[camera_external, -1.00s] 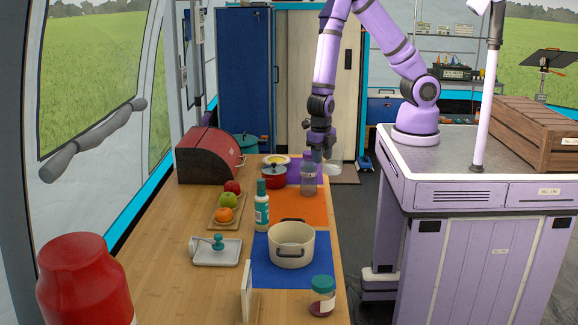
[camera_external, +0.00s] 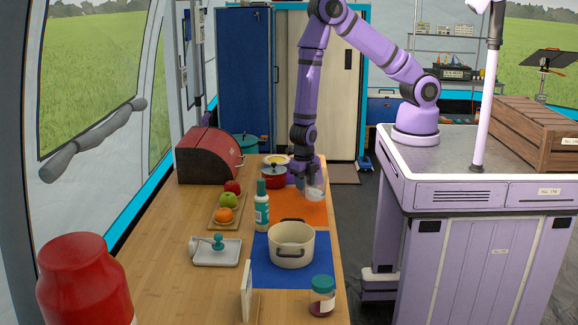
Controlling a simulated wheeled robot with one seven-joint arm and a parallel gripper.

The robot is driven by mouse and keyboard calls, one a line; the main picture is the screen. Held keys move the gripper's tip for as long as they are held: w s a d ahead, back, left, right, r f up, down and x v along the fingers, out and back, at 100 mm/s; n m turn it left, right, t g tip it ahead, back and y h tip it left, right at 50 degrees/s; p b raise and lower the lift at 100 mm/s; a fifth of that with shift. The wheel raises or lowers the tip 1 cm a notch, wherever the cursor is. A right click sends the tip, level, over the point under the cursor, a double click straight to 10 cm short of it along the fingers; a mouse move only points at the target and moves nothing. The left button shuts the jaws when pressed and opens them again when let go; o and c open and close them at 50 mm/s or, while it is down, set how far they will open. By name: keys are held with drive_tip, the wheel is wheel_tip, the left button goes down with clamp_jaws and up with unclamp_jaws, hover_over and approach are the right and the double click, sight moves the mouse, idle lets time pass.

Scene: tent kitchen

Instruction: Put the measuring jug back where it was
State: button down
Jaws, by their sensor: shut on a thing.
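The measuring jug (camera_external: 316,193) is a small, pale, see-through vessel. My gripper (camera_external: 304,182) is shut on it. The jug is over the back part of the orange mat (camera_external: 306,214), near the table's right edge. I cannot tell whether its bottom touches the mat. The gripper and wrist hide the spot just behind the jug.
A red pot (camera_external: 272,177) stands left of my gripper. A green-capped bottle (camera_external: 262,210) and a cream pot (camera_external: 291,245) on the blue mat (camera_external: 262,278) are nearer the camera. A fruit board (camera_external: 225,210) lies left. The front of the orange mat is clear.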

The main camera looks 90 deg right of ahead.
drive_tip(key=shift+w+a+f, duration=0.25)
drive_tip(key=shift+w+f, duration=0.5)
drive_tip(key=shift+w, duration=0.95)
drive_tip(key=shift+w+a+f, duration=0.3)
drive_tip(key=shift+w+f, duration=0.4)
drive_tip(key=shift+w, duration=1.05)
drive_tip(key=shift+w+a+f, duration=0.25)
drive_tip(key=shift+w+f, duration=0.5)
drive_tip(key=shift+w, duration=0.95)
drive_tip(key=c, duration=0.7)
unclamp_jaws()
drive_tip(key=shift+f, duration=0.15)
drive_tip(key=r, duration=1.2)
drive_tip(key=shift+w+a+r, duration=0.15)
drive_tip(key=shift+w+a, duration=0.1)
drive_tip(key=shift+a, duration=0.05)
drive_tip(key=shift+r, duration=0.1)
